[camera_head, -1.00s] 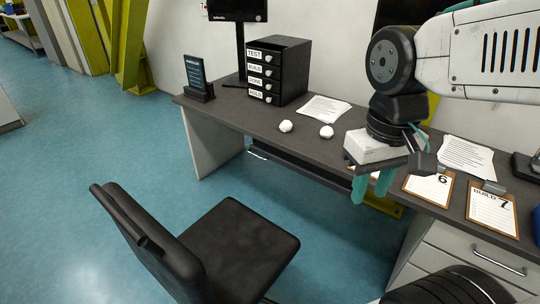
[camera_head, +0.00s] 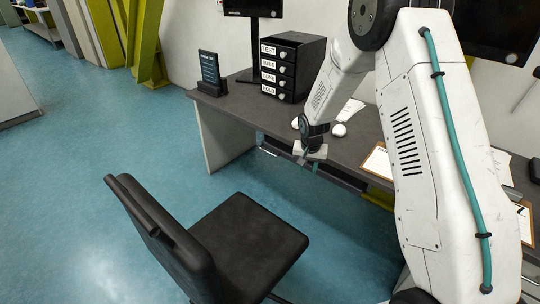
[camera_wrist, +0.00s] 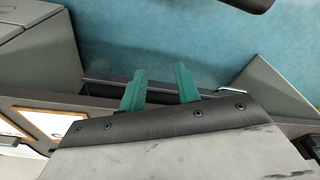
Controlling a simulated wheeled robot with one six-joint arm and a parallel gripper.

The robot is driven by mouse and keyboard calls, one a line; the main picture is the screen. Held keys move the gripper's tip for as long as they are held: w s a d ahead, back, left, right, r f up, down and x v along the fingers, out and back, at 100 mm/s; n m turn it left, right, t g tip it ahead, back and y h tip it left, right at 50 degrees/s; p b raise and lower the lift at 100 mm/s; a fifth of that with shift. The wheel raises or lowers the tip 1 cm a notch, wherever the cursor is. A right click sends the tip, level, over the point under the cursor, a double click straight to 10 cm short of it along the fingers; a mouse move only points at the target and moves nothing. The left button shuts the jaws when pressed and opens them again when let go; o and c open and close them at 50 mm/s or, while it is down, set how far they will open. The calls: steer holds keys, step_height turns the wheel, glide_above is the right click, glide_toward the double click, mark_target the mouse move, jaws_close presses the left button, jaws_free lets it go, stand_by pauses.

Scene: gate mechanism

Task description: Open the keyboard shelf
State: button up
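The keyboard shelf (camera_head: 340,178) is a dark tray under the front edge of the desk (camera_head: 235,108). It looks pushed in beneath the desktop. A thin light handle (camera_head: 268,153) shows at its left end, and also in the wrist view (camera_wrist: 236,92). My gripper (camera_head: 308,162) is at the desk's front edge, to the right of that handle. In the wrist view its two teal fingers (camera_wrist: 160,84) are apart with nothing between them. They lie over the dark shelf (camera_wrist: 100,88); whether they touch it I cannot tell.
A black chair (camera_head: 250,235) stands on the blue floor in front of the desk. A black drawer box (camera_head: 292,68), a small sign stand (camera_head: 211,72) and a white round object (camera_head: 339,130) are on the desktop. Floor to the left is clear.

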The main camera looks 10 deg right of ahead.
steer(key=w+a+f+m+t+y, duration=0.1)
steer(key=w+f+m+t, duration=0.25)
steer(key=w+f, duration=0.65)
steer(key=w+a+f+m+t+y, duration=0.1)
steer(key=w+f+m+t, duration=0.45)
steer(key=f, duration=0.95)
steer(key=w+a+r+m+t+y, duration=0.1)
steer(key=w+r, duration=0.3)
steer(key=w, duration=0.4)
steer(key=w+a+r+m+t+y, duration=0.2)
steer(key=w+a+r+t, duration=0.1)
steer(key=w, duration=0.5)
steer(key=shift+a+r+t, duration=0.25)
steer(key=shift+r+t, duration=0.2)
steer(key=shift+t, duration=0.35)
jaws_close()
